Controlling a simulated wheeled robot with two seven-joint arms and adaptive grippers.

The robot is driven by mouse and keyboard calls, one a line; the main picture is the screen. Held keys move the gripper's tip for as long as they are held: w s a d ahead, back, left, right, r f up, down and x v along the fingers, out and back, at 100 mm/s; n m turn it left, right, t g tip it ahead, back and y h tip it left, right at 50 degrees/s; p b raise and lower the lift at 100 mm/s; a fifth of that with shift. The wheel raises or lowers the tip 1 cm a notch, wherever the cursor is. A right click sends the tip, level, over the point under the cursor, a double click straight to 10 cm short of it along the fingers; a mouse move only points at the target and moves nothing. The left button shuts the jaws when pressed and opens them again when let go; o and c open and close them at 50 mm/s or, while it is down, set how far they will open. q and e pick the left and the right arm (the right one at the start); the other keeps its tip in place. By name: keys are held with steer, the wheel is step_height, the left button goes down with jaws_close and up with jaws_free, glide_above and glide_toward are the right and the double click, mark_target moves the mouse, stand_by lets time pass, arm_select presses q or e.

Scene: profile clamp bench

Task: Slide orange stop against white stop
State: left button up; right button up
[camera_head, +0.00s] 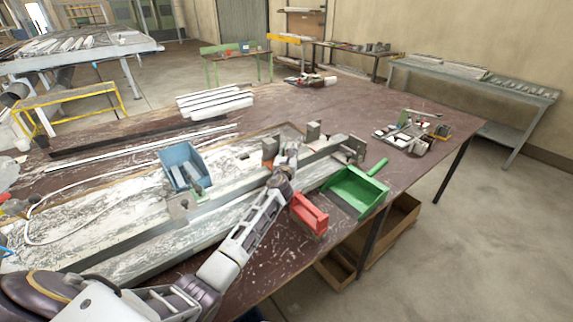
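A long grey metal rail (233,196) runs diagonally across the bench. A brownish-orange block (269,148), which looks like the orange stop, stands upright at the rail, just left of my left gripper. A pale grey-beige block (313,131), which looks like the white stop, stands farther right along the rail, with a gap between the two. My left gripper (288,153) is at the rail between the blocks, close beside the orange one. Its fingers are small and partly hidden, so I cannot tell whether they are open or touch the block. My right gripper is not in view.
A blue bin (182,166) stands behind the rail. A red bin (309,214) and a green dustpan-like tray (355,190) lie in front of it, right of my arm. Another block (355,147) is at the rail's right end. Small items (405,132) lie farther right.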

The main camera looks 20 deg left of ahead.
arm_select(q)
steer(key=shift+v, duration=5.75)
steer(key=shift+r, duration=0.1)
